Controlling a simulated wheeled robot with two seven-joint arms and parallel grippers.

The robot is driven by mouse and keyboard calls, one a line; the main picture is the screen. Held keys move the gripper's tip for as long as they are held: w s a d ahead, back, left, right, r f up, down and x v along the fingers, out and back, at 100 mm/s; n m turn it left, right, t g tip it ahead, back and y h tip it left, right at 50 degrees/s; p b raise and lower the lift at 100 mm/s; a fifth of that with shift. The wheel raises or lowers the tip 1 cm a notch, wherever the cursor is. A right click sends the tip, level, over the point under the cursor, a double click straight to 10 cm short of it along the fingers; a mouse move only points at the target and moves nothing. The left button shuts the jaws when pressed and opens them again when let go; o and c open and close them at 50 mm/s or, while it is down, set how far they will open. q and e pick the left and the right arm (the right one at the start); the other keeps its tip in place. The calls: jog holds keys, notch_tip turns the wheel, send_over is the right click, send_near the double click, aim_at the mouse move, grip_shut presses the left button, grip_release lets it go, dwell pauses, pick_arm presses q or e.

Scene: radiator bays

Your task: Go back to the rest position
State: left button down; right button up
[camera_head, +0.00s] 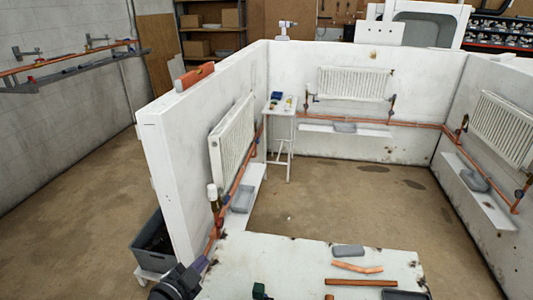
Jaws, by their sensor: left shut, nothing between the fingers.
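My left gripper (198,266) shows at the bottom of the head view, left of centre, as a dark shape with a purplish tip. It is shut and holds nothing that I can see. It is beside the left edge of the white worktop (290,257), near the lower end of the left partition wall. My right gripper is not in view.
On the worktop lie a grey tray (348,251), copper pipe pieces (358,268) and a small green object (262,291). White partition walls (180,150) carry radiators (232,138). A grey crate (150,243) stands at the left. The bay floor (350,200) is open.

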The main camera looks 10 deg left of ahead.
pick_arm(q)
jog(key=s+d+f+n+g+y, duration=0.15)
jog(key=s+n+g, duration=0.4)
jog(key=s, duration=0.65)
jog(key=s+d+n+g+y, duration=0.35)
jog(key=s+g, duration=0.25)
jog(key=s, duration=0.6)
notch_tip(320, 180, down, 34)
jog(key=s+a+g+b, duration=0.1)
jog(key=s+g+b, duration=0.1)
jog(key=b, duration=1.4)
jog(key=s+a+f+b, duration=0.1)
jog(key=s+f+b, duration=0.4)
jog(key=f, duration=0.6)
jog(key=s+a+f+b, duration=0.2)
jog(key=s+f+b, duration=0.4)
jog(key=s+f, duration=0.3)
notch_tip(320, 180, down, 2)
jog(key=shift+f+g, duration=0.25)
jog(key=shift+g, duration=0.2)
